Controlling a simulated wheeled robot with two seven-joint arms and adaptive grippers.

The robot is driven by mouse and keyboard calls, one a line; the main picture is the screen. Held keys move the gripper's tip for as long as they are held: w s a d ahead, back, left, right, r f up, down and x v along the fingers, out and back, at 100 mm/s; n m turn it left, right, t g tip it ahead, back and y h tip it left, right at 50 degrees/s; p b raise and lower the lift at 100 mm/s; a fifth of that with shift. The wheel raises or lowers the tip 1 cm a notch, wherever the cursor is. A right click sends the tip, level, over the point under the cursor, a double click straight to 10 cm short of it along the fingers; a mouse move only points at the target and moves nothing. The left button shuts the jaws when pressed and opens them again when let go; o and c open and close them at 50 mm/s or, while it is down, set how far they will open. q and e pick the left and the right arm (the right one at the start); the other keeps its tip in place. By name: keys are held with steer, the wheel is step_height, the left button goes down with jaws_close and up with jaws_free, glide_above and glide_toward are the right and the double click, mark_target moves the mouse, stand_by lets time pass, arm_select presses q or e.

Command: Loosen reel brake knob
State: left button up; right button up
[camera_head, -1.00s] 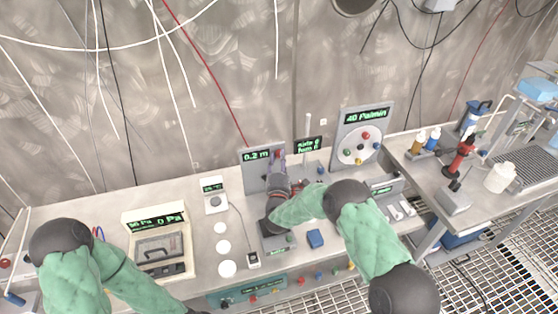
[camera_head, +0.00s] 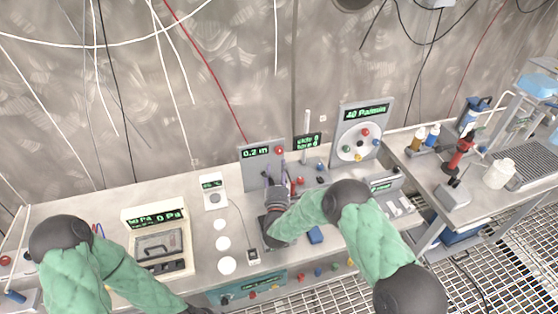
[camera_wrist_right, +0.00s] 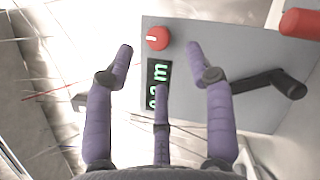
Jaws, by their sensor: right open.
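A red round knob with a white mark (camera_wrist_right: 158,38) sits on a grey panel (camera_wrist_right: 215,60) beside a green-digit display (camera_wrist_right: 158,84). In the head view the same panel (camera_head: 252,172) stands upright on the bench reading 0.2 m, with the red knob (camera_head: 279,150) at its top right. My right gripper (camera_head: 276,172) is in front of this panel, just below the knob. In the right wrist view its purple fingers (camera_wrist_right: 160,50) are spread, empty, with the knob between and slightly beyond the outer tips. My left gripper is out of frame; only its arm shows.
A black crank-like handle (camera_wrist_right: 268,83) and a red cylinder (camera_wrist_right: 300,23) are right of the knob. A dial panel (camera_head: 362,132) stands to the right on the bench. A pressure case (camera_head: 160,245) and white discs (camera_head: 227,265) lie to the left.

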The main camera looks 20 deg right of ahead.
steer(key=v, duration=0.6)
stand_by(0.4)
